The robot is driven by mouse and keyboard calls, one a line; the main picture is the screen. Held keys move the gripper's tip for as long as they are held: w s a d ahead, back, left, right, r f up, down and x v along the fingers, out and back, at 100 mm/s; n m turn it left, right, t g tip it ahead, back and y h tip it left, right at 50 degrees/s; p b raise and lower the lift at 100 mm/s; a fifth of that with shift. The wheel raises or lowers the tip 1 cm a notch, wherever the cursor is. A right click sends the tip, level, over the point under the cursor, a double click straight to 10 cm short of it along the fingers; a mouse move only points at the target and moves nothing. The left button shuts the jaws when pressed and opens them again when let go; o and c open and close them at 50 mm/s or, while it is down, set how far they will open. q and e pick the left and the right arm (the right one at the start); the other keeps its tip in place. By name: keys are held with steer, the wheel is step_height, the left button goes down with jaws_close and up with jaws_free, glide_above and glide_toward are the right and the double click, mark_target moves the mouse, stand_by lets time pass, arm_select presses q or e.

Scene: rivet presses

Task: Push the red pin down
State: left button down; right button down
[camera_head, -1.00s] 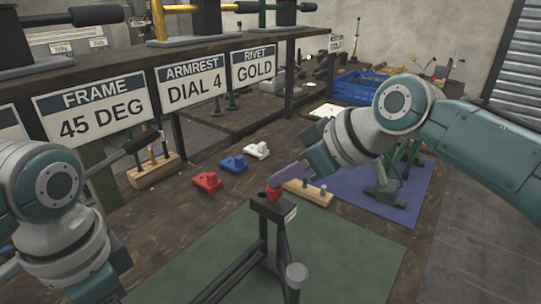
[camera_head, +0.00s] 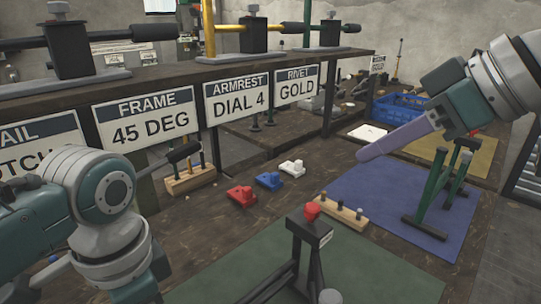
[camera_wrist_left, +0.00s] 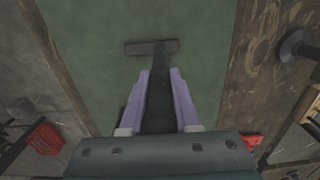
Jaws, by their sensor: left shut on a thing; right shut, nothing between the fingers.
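The red pin (camera_head: 312,212) stands upright at the far end of the top of a black metal frame (camera_head: 310,231), in the lower middle of the head view. How deep it sits I cannot tell. My right gripper (camera_head: 370,153), with purple fingers shut and empty, hangs above and to the right of the pin, clear of it. In the left wrist view my left gripper (camera_wrist_left: 159,72) has its purple fingers closed on a dark bar of the black frame, above a green mat. My left fingers are hidden in the head view.
A wooden peg block (camera_head: 342,213) is just behind the pin. Red (camera_head: 242,195), blue (camera_head: 268,181) and white (camera_head: 292,168) fixtures sit on the bench. A green stand (camera_head: 428,205) is on the blue mat (camera_head: 385,195). A signed shelf (camera_head: 185,75) borders the left.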

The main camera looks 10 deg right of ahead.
arm_select(q)
steer(key=c, duration=0.8)
jaws_free()
steer(key=shift+c, duration=0.2)
steer(key=shift+o, duration=1.4)
